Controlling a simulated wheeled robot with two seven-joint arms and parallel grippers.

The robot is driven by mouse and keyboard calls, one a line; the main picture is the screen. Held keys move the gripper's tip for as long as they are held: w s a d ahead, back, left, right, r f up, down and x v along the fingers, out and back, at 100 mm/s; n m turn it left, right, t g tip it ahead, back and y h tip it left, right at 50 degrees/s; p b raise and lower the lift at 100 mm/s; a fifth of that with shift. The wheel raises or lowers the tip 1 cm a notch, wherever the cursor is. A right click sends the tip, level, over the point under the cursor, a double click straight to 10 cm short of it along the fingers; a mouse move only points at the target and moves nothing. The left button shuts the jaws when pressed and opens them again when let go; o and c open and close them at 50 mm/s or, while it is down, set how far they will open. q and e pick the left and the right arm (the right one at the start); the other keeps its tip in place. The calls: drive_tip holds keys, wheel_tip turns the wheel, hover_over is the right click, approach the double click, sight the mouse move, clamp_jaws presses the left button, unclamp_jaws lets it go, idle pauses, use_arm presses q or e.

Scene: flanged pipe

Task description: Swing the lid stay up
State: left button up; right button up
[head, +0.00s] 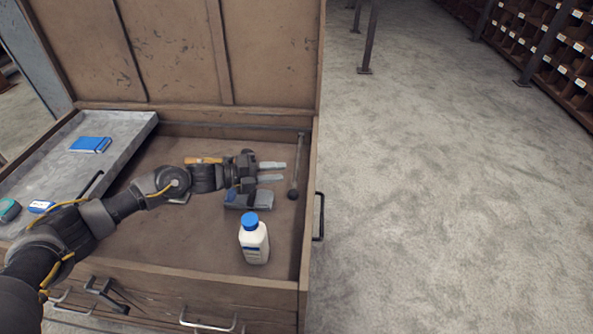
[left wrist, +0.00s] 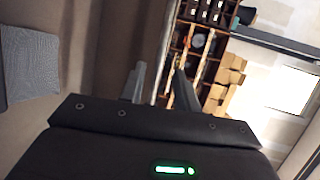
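The lid stay (head: 298,165) is a thin dark bar with a round knob at its lower end. In the head view it lies along the inside of the chest's right wall, its knob toward the front. The chest's lid (head: 175,50) stands open at the back. My left gripper (head: 282,172) reaches over the chest from the left, its fingers pointing right at the stay. The fingers are apart with nothing between them, just left of the bar. My right gripper is out of view.
A white bottle with a blue cap (head: 254,240) stands in the chest near the front. A grey and blue tool (head: 250,200) and an orange-handled tool (head: 203,160) lie near my gripper. A grey tray (head: 125,140) holds a blue box (head: 90,144). The floor right is clear.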

sight(296, 169)
use_arm(q)
drive_tip(key=x, duration=0.6)
drive_tip(key=shift+w+d+f, duration=0.1)
drive_tip(key=shift+d, duration=0.2)
clamp_jaws()
